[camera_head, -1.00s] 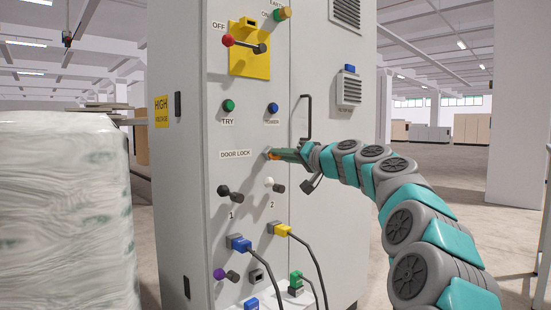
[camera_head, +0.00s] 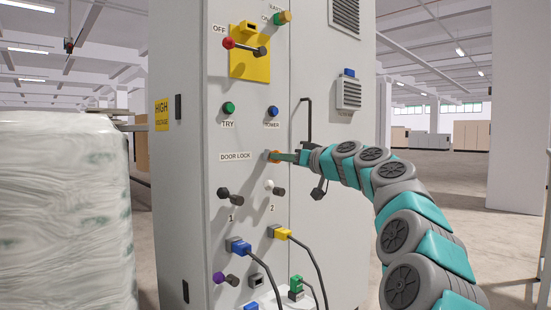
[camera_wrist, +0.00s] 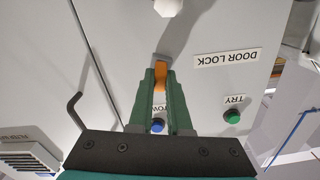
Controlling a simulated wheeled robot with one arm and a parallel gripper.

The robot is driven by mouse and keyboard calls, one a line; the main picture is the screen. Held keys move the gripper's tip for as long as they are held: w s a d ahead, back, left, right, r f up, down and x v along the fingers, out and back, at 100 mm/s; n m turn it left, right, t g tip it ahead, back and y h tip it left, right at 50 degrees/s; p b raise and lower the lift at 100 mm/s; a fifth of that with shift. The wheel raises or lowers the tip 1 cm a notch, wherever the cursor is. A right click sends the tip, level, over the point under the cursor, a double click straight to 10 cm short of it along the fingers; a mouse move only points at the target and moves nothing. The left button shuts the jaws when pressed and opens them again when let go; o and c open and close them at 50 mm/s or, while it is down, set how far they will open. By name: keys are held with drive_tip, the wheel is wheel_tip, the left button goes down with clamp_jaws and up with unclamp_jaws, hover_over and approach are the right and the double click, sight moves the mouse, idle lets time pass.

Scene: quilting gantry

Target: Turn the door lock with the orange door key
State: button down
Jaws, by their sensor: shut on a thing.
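The orange door key (camera_head: 274,156) is at the door lock (camera_head: 266,155), just right of the DOOR LOCK label on the grey cabinet front. My gripper (camera_head: 282,157) reaches in from the right and is shut on the key. In the wrist view the orange key (camera_wrist: 160,77) shows between the green fingertips (camera_wrist: 158,84). Its far end meets the small grey lock (camera_wrist: 161,57). The key's tip is hidden, so how deep it sits cannot be told.
A black door handle (camera_head: 309,120) stands above my wrist. Blue (camera_head: 273,111) and green (camera_head: 228,108) buttons are above the lock; black (camera_head: 230,194) and white-based (camera_head: 270,186) knobs are below. Cabled plugs (camera_head: 240,247) hang lower. A wrapped pallet (camera_head: 65,220) stands left.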

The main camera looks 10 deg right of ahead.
drive_tip(key=shift+n, duration=0.5)
drive_tip(key=shift+n, duration=1)
drive_tip(key=c, duration=1.3)
unclamp_jaws()
drive_tip(key=shift+n, duration=0.3)
drive_tip(key=o, duration=0.5)
